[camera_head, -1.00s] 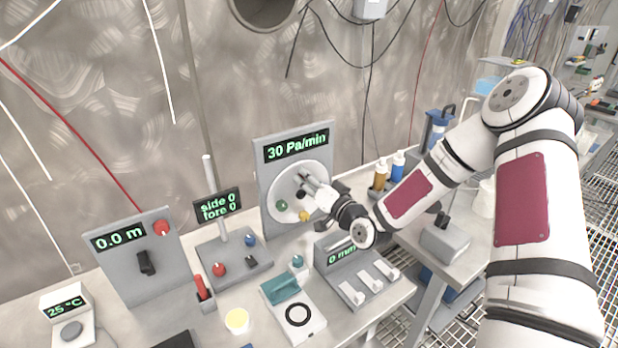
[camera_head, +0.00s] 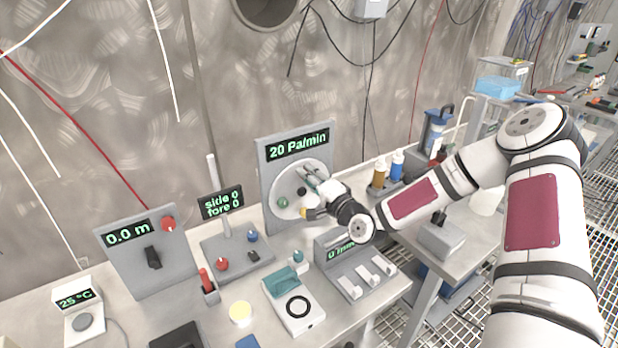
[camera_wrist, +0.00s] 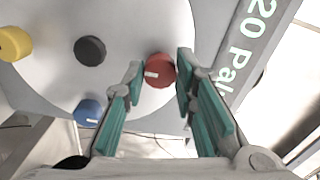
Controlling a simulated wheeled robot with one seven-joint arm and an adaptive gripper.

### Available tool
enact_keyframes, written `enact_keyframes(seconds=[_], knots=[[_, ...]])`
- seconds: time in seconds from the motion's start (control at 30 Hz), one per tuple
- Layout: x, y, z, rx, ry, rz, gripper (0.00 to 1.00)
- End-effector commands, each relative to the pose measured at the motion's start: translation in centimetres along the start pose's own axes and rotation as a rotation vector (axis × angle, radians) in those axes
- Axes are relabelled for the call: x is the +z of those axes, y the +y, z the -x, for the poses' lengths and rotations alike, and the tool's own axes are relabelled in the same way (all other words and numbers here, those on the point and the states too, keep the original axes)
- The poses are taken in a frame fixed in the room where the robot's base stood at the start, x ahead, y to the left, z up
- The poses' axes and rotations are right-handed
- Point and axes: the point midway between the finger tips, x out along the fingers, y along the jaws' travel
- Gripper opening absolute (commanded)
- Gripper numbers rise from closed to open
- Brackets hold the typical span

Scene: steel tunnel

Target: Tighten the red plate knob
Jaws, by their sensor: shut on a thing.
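The red plate knob (camera_wrist: 159,68) sits near the rim of the round white plate (camera_wrist: 135,20), between the fingertips of my gripper (camera_wrist: 160,66) in the wrist view. My gripper is shut on it. In the head view my gripper (camera_head: 310,181) reaches the right part of the round plate (camera_head: 296,171) and hides the red knob. A black knob (camera_wrist: 90,50) is at the plate's middle, with a yellow knob (camera_wrist: 15,43) and a blue knob (camera_wrist: 87,112) around it. A green knob (camera_head: 283,202) shows in the head view. The panel display (camera_head: 298,146) reads "20 Pa/min".
A grey box with switches (camera_head: 352,268) stands just below my wrist. A post with a "side 0 fore 0" display (camera_head: 221,204) stands left of the plate panel. Brown (camera_head: 380,173) and blue bottles (camera_head: 397,165) stand to the right, behind my forearm.

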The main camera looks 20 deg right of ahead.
Motion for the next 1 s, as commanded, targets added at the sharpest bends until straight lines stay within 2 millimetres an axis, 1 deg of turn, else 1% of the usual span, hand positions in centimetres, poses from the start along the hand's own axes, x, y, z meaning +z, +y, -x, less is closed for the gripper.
enact_keyframes(seconds=[0.57,0.6,0.63,0.67,1.0], knots=[[-0.06,0.03,0.0,0.0,0.001,-0.029,0.0],[-0.06,0.03,0.0,0.0,0.001,-0.029,0.35],[-0.06,0.03,0.0,0.0,0.001,-0.029,0.41],[-0.06,0.03,0.0,0.0,0.001,-0.028,0.46],[-0.05,0.03,0.2,0.0,0.001,-0.027,0.46]])
